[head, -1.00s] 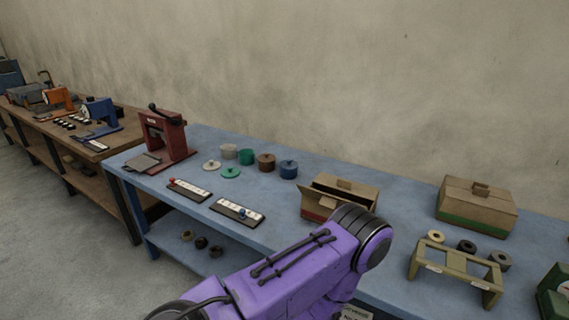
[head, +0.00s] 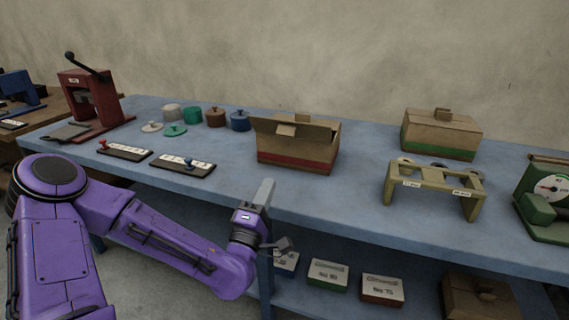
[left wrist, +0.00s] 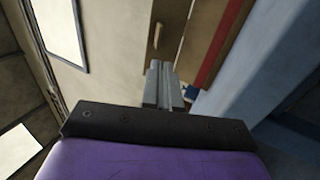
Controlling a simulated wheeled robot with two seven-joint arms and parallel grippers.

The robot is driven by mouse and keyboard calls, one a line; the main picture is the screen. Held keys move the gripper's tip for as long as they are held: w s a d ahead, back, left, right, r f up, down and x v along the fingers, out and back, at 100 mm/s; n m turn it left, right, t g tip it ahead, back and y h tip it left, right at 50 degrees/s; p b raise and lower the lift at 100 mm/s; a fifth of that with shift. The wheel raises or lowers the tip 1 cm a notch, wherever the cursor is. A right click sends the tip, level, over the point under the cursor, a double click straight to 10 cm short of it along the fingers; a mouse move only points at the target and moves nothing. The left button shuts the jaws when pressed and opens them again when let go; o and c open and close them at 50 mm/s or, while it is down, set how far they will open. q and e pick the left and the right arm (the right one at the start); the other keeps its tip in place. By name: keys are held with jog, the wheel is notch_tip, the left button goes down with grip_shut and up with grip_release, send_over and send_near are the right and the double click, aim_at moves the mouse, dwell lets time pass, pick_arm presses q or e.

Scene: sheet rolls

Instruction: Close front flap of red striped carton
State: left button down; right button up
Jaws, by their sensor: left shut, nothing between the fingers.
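The red striped carton (head: 290,160) is a brown box with a red band low on its front. It stands on the blue table in the middle of the head view. Its top is open, and a long front flap (head: 268,127) stands up and leans outward along the near edge. A small tab shows behind it. My left gripper (head: 266,186) is shut and empty, its grey fingers pointing up in front of the carton, near the table's front edge. It also shows in the left wrist view (left wrist: 162,84), with tan board and a red band beyond it. My right gripper is out of view.
A closed green striped carton (head: 440,135) stands at the back right. A tan stand (head: 435,183) and a green scale (head: 545,200) are to the right. Small pots and two label strips lie left. Boxes sit on the shelf below.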

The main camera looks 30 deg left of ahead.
pick_arm(q)
jog(key=p+x, duration=0.2)
jog(key=x, duration=1.1)
jog(key=shift+w+p, duration=0.35)
jog(key=shift+r, duration=0.1)
